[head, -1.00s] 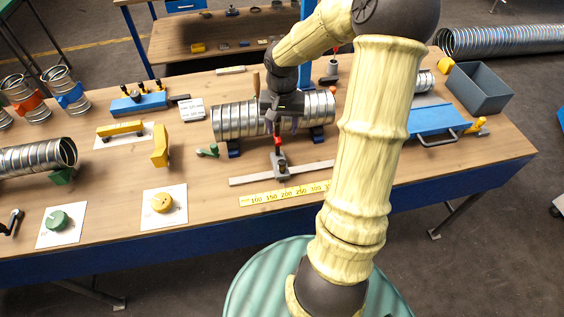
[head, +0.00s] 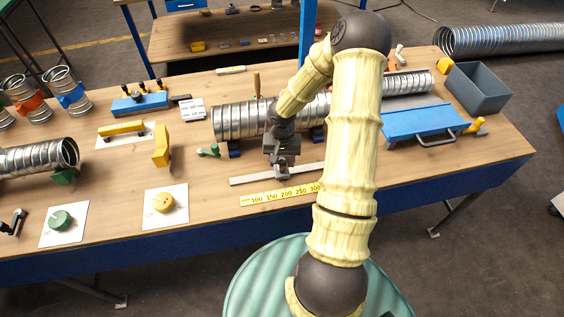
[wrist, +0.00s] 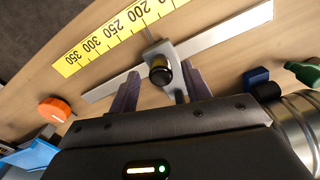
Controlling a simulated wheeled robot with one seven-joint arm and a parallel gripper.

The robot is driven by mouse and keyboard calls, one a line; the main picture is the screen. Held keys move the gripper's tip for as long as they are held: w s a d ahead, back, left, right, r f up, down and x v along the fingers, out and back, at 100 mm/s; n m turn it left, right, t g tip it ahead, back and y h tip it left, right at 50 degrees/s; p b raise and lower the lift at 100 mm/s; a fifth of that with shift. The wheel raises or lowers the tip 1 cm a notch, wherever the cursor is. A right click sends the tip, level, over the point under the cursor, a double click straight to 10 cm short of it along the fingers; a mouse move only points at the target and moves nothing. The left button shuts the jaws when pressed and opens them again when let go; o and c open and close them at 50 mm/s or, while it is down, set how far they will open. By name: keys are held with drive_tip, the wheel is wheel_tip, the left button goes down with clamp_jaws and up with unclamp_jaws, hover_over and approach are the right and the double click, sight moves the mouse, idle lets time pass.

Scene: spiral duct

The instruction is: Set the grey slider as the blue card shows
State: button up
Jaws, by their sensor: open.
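The grey slider (head: 281,172) sits on a pale metal rail (head: 250,178) behind the yellow number scale (head: 262,196). In the wrist view the slider (wrist: 158,52) has a round black knob, and its thin pointer stands near the 200 mark of the scale (wrist: 115,36). My gripper (head: 283,166) is over the slider. In the wrist view my gripper (wrist: 162,84) is open, with one finger on each side of the knob and visible gaps. I cannot make out a blue card for certain; my arm hides part of the bench.
A spiral duct (head: 235,121) lies on blue supports just behind the rail. A green-handled piece (head: 209,151) is left of it. An orange knob (wrist: 56,109) lies beyond the rail end in the wrist view. A blue board (head: 425,122) and grey bin (head: 478,90) stand right.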

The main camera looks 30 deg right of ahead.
drive_tip(key=shift+f, duration=0.9)
clamp_jaws()
drive_tip(key=w+a+b, duration=0.1)
drive_tip(key=a, duration=0.2)
drive_tip(key=w+a+b, duration=0.1)
drive_tip(key=a, duration=0.2)
drive_tip(key=a+b, duration=0.2)
drive_tip(key=a, duration=0.1)
drive_tip(key=shift+w+a, duration=0.35)
drive_tip(key=shift+w, duration=0.05)
unclamp_jaws()
drive_tip(key=shift+r, duration=0.15)
